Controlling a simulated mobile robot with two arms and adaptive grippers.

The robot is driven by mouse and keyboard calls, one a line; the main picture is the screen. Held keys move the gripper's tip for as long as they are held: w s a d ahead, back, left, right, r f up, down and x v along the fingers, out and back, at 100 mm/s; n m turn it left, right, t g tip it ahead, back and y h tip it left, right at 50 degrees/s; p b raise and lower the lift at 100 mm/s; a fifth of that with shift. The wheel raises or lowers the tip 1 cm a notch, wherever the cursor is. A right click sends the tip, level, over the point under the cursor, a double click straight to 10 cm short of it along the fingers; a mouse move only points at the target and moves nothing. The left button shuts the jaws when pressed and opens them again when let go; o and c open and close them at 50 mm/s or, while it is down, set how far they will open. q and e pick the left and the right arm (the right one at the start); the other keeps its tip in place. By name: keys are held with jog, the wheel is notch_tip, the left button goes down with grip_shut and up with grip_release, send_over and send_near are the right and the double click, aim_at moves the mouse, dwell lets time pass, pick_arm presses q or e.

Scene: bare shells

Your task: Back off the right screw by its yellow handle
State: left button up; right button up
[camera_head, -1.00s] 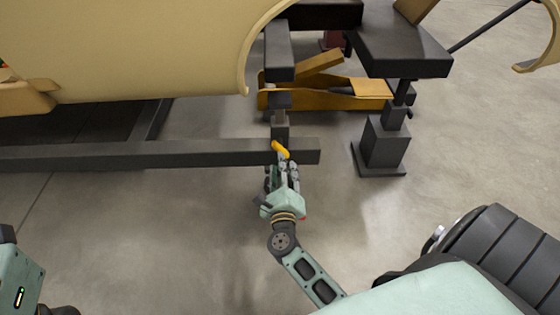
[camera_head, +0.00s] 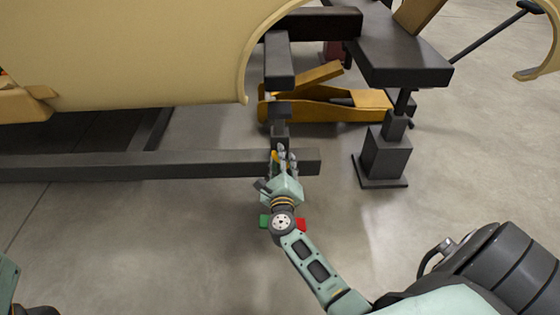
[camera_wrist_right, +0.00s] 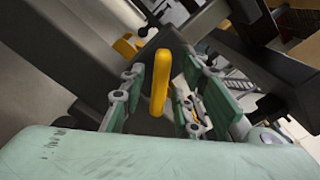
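The yellow handle (camera_head: 274,156) sits at the right end of a dark horizontal beam (camera_head: 180,166), partly hidden by my right gripper (camera_head: 282,154). In the right wrist view the yellow handle (camera_wrist_right: 161,82) stands nearly upright in the middle. The fingers of my right gripper (camera_wrist_right: 165,95) are spread to its left and right, with visible gaps. The gripper is open around the handle and does not appear to grip it. The screw itself is hard to make out. My left gripper is not in view; only part of my left arm shows at the lower left.
A large cream shell (camera_head: 130,55) hangs over the beam at the upper left. A dark stand (camera_head: 384,155) is right of the beam's end. A yellow-orange jack-like piece (camera_head: 325,108) lies behind. The grey floor in front of the beam is mostly clear.

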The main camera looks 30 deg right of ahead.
grip_shut()
